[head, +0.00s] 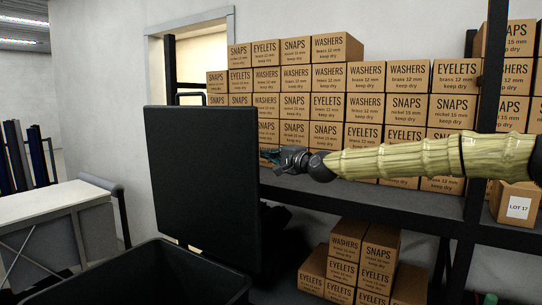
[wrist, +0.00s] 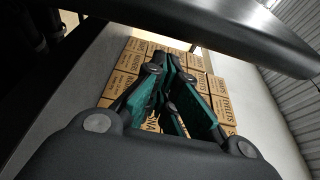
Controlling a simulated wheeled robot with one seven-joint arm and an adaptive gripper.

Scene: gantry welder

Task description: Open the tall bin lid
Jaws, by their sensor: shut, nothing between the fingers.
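The tall black bin (head: 185,272) stands in the lower middle of the head view, its open top showing a dark inside. Its flat black lid (head: 200,180) stands upright at the bin's far side, raised off the opening. My gripper (head: 266,156) is just right of the lid's right edge in the head view; whether it touches the lid I cannot tell. In the wrist view my gripper (wrist: 168,60) shows its teal fingers closed together at the tips with nothing held. A dark slab crosses the top of the wrist view; I cannot tell whether it is the lid.
A dark shelf (head: 400,203) stacked with cardboard boxes (head: 355,108) runs behind the bin and under my arm. More boxes (head: 345,262) are stacked beneath it. A pale-topped table or cart (head: 55,200) stands at the left. A doorway frame is behind the lid.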

